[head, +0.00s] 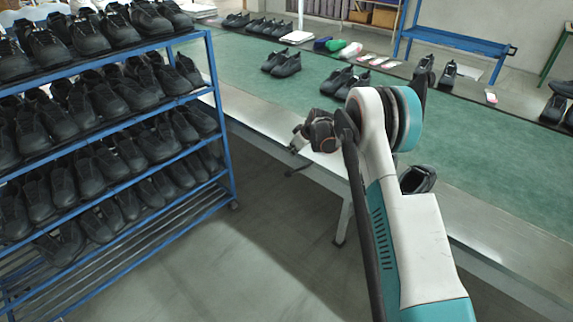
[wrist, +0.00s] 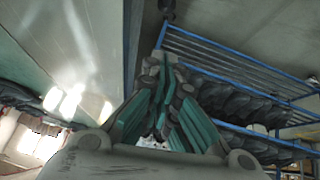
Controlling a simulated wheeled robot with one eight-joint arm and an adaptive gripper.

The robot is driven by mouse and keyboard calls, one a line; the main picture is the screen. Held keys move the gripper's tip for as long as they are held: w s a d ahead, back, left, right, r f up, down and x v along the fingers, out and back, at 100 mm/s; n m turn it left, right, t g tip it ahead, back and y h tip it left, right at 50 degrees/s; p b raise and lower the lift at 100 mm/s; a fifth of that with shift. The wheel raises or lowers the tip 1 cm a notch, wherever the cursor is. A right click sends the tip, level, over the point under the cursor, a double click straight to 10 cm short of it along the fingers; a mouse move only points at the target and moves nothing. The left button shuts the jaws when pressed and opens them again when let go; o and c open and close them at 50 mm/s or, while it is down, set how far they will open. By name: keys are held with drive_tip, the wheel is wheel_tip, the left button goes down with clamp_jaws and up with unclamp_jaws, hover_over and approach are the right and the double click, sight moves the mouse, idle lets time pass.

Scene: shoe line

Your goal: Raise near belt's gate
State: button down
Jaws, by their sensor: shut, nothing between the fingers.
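The green belt (head: 460,150) runs from the upper left to the lower right, with a pale metal edge (head: 262,120) on its near side. I cannot make out a gate on it; my arm hides part of the belt. My gripper (head: 297,140) is beside the belt's near edge, at the middle of the head view. In the wrist view my gripper (wrist: 168,65) has its grey and teal fingers drawn together, with nothing held. A pale panel or edge (wrist: 85,50) lies left of the fingers there.
A blue rack (head: 220,120) full of black shoes stands at the left; it also shows in the wrist view (wrist: 215,58). Pairs of black shoes (head: 282,63) stand on the belt. A blue bench (head: 455,40) is beyond. Grey floor (head: 270,230) is clear between rack and belt.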

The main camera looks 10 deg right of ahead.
drive_tip(key=shift+w+f, duration=0.1)
drive_tip(key=shift+f, duration=0.05)
drive_tip(key=b, duration=0.4)
hover_over(287, 173)
drive_tip(key=f, duration=0.5)
drive_tip(key=a+f, duration=0.1)
drive_tip(key=f, duration=0.2)
drive_tip(key=shift+w+f, duration=0.2)
drive_tip(key=shift+w, duration=0.05)
drive_tip(key=shift+d+f+b, duration=0.15)
drive_tip(key=shift+f+b, duration=0.15)
drive_tip(key=shift+f, duration=0.25)
drive_tip(key=shift+d+f+b, duration=0.15)
drive_tip(key=shift+f+b, duration=0.1)
drive_tip(key=shift+f, duration=0.3)
drive_tip(key=shift+s+d+f+b, duration=0.15)
drive_tip(key=shift+f+b, duration=0.15)
drive_tip(key=shift+f, duration=0.4)
drive_tip(key=shift+s, duration=0.15)
